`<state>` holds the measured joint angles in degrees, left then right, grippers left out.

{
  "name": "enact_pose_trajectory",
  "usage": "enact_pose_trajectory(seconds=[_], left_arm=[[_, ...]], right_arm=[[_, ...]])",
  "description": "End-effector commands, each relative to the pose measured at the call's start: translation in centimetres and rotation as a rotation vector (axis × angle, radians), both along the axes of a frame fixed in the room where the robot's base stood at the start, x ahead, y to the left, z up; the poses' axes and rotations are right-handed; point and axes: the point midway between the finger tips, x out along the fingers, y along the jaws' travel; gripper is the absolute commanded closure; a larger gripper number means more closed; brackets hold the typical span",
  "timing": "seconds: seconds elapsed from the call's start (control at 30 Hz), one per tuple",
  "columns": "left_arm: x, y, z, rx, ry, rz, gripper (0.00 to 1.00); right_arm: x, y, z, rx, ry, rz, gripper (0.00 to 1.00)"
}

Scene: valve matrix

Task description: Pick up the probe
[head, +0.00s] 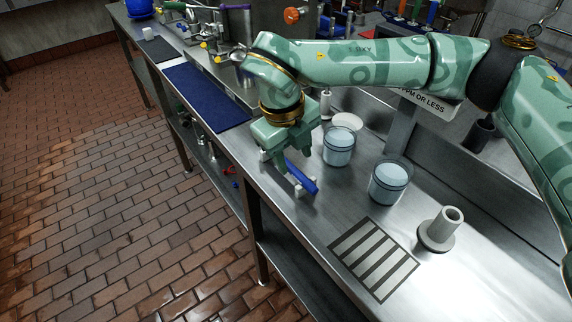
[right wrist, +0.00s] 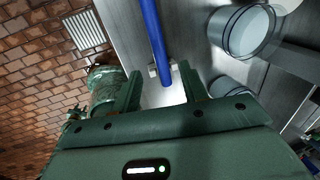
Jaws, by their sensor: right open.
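The probe is a blue rod (head: 301,178) lying on small pale supports (head: 299,191) near the front edge of the steel bench. It also shows in the right wrist view (right wrist: 154,34), running from the top edge down toward my jaws. My right gripper (head: 285,158) is open over the far end of the probe in the head view. In the right wrist view its two fingers (right wrist: 164,86) stand on either side of the rod's near end, with a gap at both sides. Whether the fingertips are level with the rod I cannot tell. My left gripper is not in view.
Two glass jars of pale liquid (head: 340,147) (head: 388,183) stand right of the probe. A striped plate (head: 374,260) and a grey flanged cylinder (head: 438,230) are nearer. A blue mat (head: 205,97) lies farther back. The bench's front edge drops to a brick floor (head: 130,190).

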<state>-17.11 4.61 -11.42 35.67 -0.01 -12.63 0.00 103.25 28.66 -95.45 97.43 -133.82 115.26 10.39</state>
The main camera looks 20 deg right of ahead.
Motion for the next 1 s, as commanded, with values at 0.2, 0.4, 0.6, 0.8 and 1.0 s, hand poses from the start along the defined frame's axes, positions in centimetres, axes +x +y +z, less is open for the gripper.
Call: enact_pose_trajectory(seconds=[0.2,0.4,0.6,0.8,1.0], left_arm=[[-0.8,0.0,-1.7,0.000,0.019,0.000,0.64],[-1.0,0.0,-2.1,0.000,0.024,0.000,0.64],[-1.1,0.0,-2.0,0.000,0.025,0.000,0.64],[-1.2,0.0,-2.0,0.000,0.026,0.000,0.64],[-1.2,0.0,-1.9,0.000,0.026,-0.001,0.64]], right_arm=[[0.3,-0.6,-3.8,0.000,0.009,0.000,0.57],[0.4,-1.0,-4.9,0.000,0.002,0.000,0.57],[0.4,-1.0,-4.8,0.000,0.001,0.000,0.76],[0.4,-1.0,-4.8,0.000,0.001,0.001,1.00],[0.4,-0.9,-4.6,-0.001,0.001,0.001,1.00]])
